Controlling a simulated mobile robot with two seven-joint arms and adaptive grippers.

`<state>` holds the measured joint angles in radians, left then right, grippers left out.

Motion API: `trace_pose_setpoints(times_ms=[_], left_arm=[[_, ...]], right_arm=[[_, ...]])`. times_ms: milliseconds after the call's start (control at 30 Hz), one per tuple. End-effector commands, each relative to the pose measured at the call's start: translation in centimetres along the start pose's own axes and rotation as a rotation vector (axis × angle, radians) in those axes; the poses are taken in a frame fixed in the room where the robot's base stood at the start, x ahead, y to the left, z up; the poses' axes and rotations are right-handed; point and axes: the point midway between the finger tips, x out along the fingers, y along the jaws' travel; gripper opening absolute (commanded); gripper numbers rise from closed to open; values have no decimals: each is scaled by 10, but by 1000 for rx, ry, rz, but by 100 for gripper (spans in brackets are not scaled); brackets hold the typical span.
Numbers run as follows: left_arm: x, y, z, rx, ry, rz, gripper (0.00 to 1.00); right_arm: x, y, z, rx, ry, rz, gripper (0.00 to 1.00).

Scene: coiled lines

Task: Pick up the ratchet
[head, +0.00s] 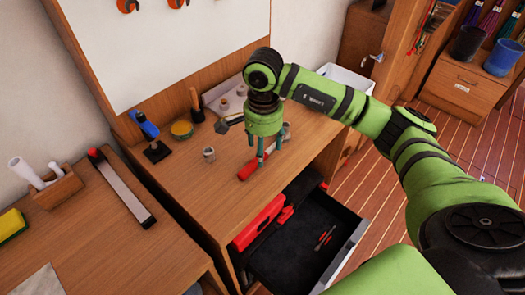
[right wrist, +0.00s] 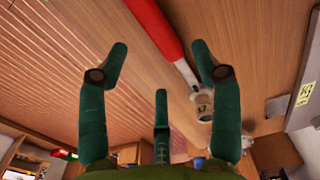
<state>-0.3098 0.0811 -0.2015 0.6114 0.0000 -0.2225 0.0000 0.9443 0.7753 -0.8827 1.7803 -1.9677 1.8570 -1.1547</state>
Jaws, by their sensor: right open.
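The ratchet has a red handle (head: 247,171) and lies on the wooden workbench (head: 190,190). In the right wrist view its red handle (right wrist: 154,25) runs into a metal shaft (right wrist: 186,74), with a grey socket-like piece marked 17 (right wrist: 203,104) at its end. I cannot tell if that piece is attached. My right gripper (head: 260,160) points down over the ratchet, its green fingers spread. In the right wrist view my right gripper (right wrist: 160,58) is open and empty, with the ratchet beyond the fingertips. The fingers partly cover the ratchet in the head view. My left gripper is not in view.
An open drawer (head: 345,255) with red tools juts out below the bench.

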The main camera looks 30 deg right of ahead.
Motion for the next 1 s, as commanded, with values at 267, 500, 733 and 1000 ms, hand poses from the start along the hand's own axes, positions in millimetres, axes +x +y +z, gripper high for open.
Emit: trace_pose_setpoints(times_ms=[267,500,733,1000], left_arm=[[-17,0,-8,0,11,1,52],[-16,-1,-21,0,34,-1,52],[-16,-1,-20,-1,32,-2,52],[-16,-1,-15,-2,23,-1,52]], right_arm=[[34,-2,1,-1,-3,2,65],[37,-2,1,-2,-2,-1,65],[37,-2,1,-1,-3,-1,0],[36,-3,1,0,-3,-2,0]])
